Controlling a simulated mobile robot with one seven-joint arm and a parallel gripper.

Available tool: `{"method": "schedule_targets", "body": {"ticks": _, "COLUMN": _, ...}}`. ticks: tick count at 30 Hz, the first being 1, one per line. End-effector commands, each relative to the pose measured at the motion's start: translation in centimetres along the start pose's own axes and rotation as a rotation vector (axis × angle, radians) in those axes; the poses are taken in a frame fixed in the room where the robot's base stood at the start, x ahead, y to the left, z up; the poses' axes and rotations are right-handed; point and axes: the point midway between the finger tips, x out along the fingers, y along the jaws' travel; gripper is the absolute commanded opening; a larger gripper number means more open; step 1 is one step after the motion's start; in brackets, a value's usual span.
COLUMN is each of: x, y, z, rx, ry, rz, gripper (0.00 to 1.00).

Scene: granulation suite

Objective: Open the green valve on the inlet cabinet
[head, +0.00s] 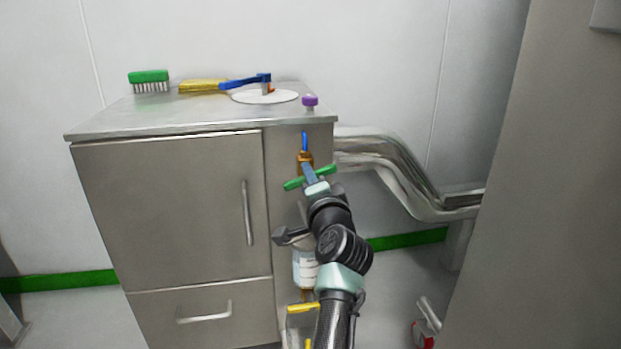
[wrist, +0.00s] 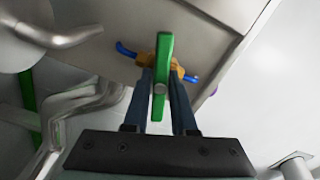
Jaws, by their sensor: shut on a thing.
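The green valve handle (head: 326,172) is a bar on a brass valve body (head: 304,158), on the right part of the steel cabinet's front. A thin blue pipe (head: 304,140) rises from the valve. The bar lies across the pipe line, slightly tilted. My gripper (head: 308,173) is at the bar's middle. In the wrist view its two dark fingers are shut around the green bar (wrist: 164,50), one on each side. The brass body (wrist: 148,73) and blue pipe ends (wrist: 192,79) show behind the fingers, partly hidden.
On the steel cabinet (head: 180,210) top lie a green brush (head: 148,77), a yellow brush (head: 200,86), a blue lever (head: 243,82) on a white disc (head: 285,97), and a purple knob (head: 310,101). Shiny pipes (head: 400,170) run right. A yellow handle (head: 303,308) sits lower.

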Motion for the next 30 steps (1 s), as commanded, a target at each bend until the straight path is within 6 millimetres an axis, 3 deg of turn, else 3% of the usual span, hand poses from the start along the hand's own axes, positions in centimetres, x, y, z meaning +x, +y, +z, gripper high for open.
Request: {"method": "schedule_targets", "body": {"ticks": 30, "x": 0.0, "y": 0.18, "z": 0.06, "rx": -0.955, "ry": -0.001, "rz": 0.001, "gripper": 0.0}}
